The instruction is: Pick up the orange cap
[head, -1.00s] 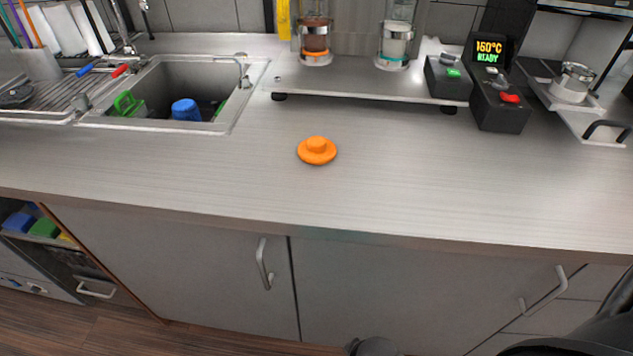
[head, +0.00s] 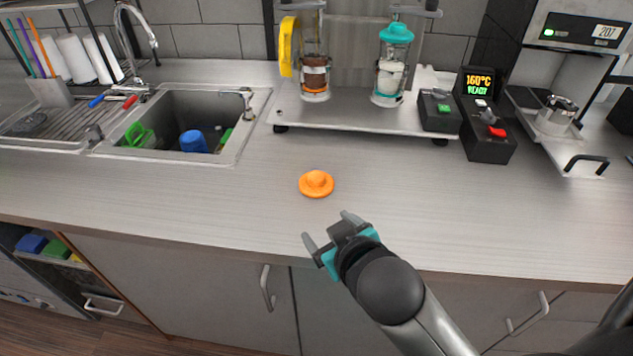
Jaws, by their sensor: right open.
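The orange cap (head: 316,184) lies on the metal counter (head: 220,205), with a round knob on top and a flat brim. It stands alone near the middle of the view. My right gripper (head: 327,227) comes in from the lower right. Its two grey fingers are apart and empty, pointing towards the cap from the counter's front edge side. A gap shows between the fingertips and the cap. My left gripper is not in view.
A sink (head: 180,125) with a blue cup (head: 194,141) lies at the left. Behind the cap, a raised metal platform (head: 355,115) holds two clear dispensers, one with a teal lid (head: 396,33). A black control box (head: 487,130) stands right. The counter around the cap is clear.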

